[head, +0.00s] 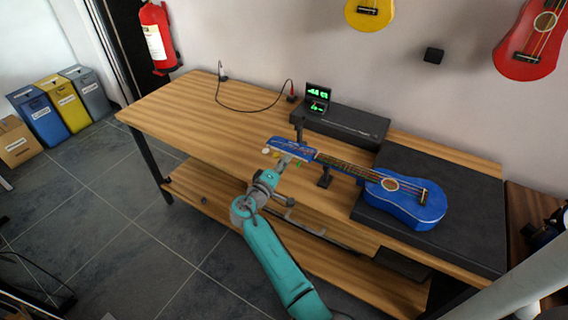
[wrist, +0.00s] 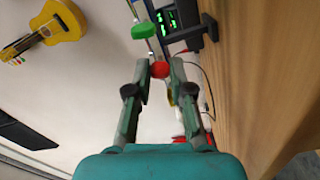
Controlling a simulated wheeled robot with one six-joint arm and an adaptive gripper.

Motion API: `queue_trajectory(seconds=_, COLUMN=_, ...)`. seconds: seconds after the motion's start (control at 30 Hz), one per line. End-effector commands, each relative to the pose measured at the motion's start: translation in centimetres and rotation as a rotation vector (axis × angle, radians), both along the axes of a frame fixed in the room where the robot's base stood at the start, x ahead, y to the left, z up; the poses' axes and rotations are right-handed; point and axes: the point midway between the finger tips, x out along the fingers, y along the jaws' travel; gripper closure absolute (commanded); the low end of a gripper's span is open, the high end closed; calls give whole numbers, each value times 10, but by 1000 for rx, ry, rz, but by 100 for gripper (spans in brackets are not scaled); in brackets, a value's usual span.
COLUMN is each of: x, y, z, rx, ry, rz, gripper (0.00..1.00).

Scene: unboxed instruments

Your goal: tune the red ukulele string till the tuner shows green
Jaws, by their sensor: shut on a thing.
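A blue ukulele (head: 410,205) lies with its body on a black case and its neck pointing left, its headstock (head: 290,148) over the wooden table. In the wrist view my gripper (wrist: 159,72) is shut on the red tuning peg (wrist: 160,69), which sits between the fingertips. A green peg (wrist: 145,31) is just beyond it. In the head view my gripper (head: 277,172) is at the near side of the headstock. The tuner (head: 318,96) stands behind the headstock with green lit marks on its dark screen, too small to read. The red string cannot be told apart.
A black box (head: 345,125) lies behind the neck, and a small stand (head: 325,178) is under it. A cable (head: 245,109) runs across the table's back. The left of the table (head: 180,110) is clear. Yellow (head: 369,12) and red (head: 530,42) ukuleles hang on the wall.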

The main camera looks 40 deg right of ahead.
Motion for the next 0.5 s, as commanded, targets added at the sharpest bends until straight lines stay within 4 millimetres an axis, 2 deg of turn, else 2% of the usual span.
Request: queue_trajectory(seconds=0.5, x=1, y=1, z=0, rx=-168, ry=460, rz=2, gripper=100)
